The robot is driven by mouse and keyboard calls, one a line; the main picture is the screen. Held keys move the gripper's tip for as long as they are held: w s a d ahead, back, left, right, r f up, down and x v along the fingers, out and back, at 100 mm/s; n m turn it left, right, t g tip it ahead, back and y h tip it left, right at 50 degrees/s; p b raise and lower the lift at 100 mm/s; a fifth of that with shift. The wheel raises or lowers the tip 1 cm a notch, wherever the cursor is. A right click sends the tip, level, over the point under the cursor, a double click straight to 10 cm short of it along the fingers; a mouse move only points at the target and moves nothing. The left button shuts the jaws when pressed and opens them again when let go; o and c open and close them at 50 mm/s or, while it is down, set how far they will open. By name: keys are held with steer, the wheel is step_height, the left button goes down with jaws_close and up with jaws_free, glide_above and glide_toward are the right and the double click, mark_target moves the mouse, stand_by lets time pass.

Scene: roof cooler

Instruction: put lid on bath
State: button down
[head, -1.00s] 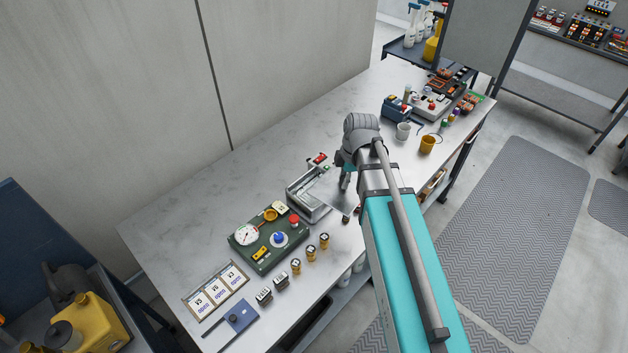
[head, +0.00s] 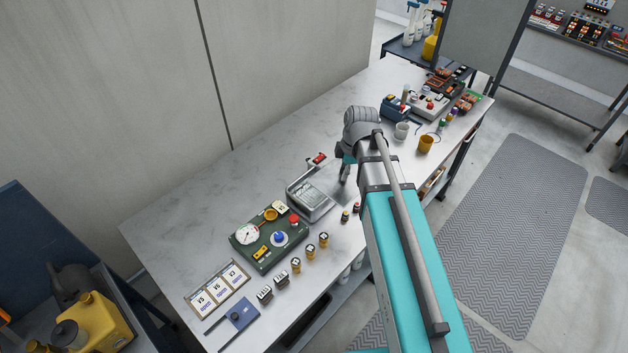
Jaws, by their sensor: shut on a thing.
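The bath (head: 308,212) is a grey metal box in the middle of the bench. My gripper (head: 344,178) is at the lid's right side, pointing down, and is shut on the lid. The exact grip is too small to see, and my arm covers part of the bench to the right.
A green panel (head: 270,240) with gauge and knobs stands left of the bath. A white mug (head: 402,131) and a yellow mug (head: 426,144) stand at the right. The bench (head: 200,215) behind the panel is clear.

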steer(key=w+a+f+b, duration=0.7)
steer(key=w+f, duration=0.1)
steer(key=shift+w+a+f+b, duration=0.2)
steer(key=shift+w+a+b, duration=0.1)
steer(key=shift+a+b, duration=0.1)
steer(key=shift+w+a+f+b, duration=0.15)
steer(key=shift+f+b, duration=0.85)
steer(key=shift+w+a+f+b, duration=0.1)
steer(key=shift+w+f+b, duration=0.05)
steer(key=shift+f+b, duration=0.85)
steer(key=shift+f+b, duration=0.6)
steer(key=shift+b, duration=0.05)
